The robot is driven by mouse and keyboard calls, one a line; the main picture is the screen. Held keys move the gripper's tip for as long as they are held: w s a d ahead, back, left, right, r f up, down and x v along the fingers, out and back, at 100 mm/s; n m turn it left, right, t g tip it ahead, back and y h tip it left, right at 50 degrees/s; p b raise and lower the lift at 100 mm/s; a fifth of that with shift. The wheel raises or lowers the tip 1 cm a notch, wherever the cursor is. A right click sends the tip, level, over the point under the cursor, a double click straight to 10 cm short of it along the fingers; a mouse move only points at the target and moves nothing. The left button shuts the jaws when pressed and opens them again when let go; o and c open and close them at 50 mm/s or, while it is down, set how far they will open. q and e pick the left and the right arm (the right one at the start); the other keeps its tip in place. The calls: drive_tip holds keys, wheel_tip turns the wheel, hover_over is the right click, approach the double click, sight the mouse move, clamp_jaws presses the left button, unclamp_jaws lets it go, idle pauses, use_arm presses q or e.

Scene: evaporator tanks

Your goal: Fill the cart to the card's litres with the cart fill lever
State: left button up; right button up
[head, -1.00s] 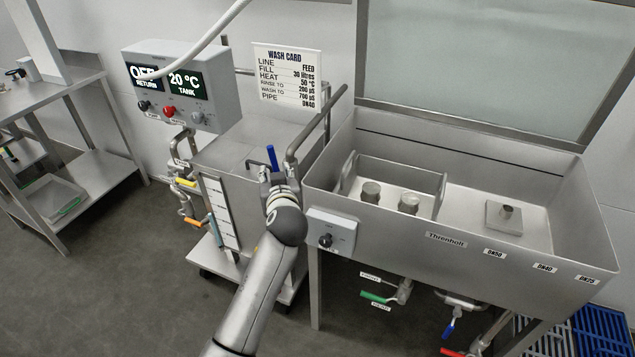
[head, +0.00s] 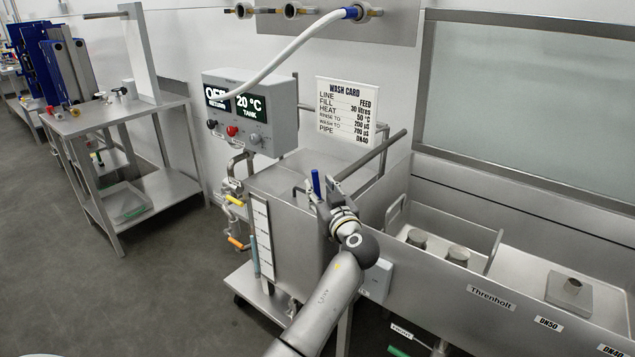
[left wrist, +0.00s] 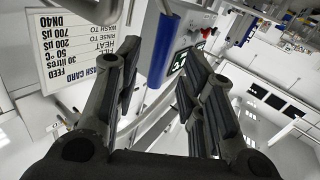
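The blue-handled lever (head: 316,183) stands upright at the top of the steel cart tank (head: 280,185). My left gripper (head: 318,198) is at this lever. In the left wrist view the blue handle (left wrist: 162,50) shows between the spread fingers of my left gripper (left wrist: 165,85), with gaps beside it. I see no clear contact. The wash card (head: 346,108) behind the cart reads line FEED, fill 30 litres, heat 50 °C. A white level scale (head: 262,238) runs down the cart's side; its level is unreadable here. My right gripper is not in view.
A control box (head: 250,112) shows OFF and 20 °C. A white hose (head: 300,55) runs from a wall port across it. A steel sink (head: 500,270) stands at the right, a steel table (head: 115,115) at the left. The floor between table and cart is clear.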

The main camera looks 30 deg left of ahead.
sight(317, 185)
use_arm(q)
drive_tip(key=shift+x, duration=2.05)
clamp_jaws()
